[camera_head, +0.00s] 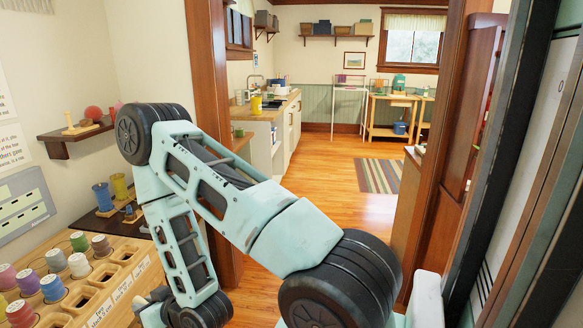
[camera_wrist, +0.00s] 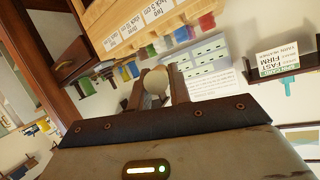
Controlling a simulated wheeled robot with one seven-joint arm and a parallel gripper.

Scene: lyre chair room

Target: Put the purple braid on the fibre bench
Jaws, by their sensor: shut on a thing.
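In the wrist view my gripper (camera_wrist: 154,82) is shut on a pale, rounded thing (camera_wrist: 155,80) between its two brown fingers. Only its cream-coloured end shows, and I cannot tell whether it is the purple braid. No purple braid is clearly seen elsewhere. In the head view my arm bends down at the left, and the gripper is hidden or out of frame. I cannot tell for sure which surface is the fibre bench; a light wooden bench (camera_head: 378,100) stands by the far wall of the room beyond the doorway.
A wooden rack (camera_head: 128,282) with coloured spools, some purple, is close at the lower left. A small shelf (camera_head: 60,138) is on the left wall. A doorway with brown posts (camera_head: 212,60) opens onto clear wooden floor (camera_head: 318,178) and a striped rug (camera_head: 378,176). A counter (camera_head: 270,112) stands beyond.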

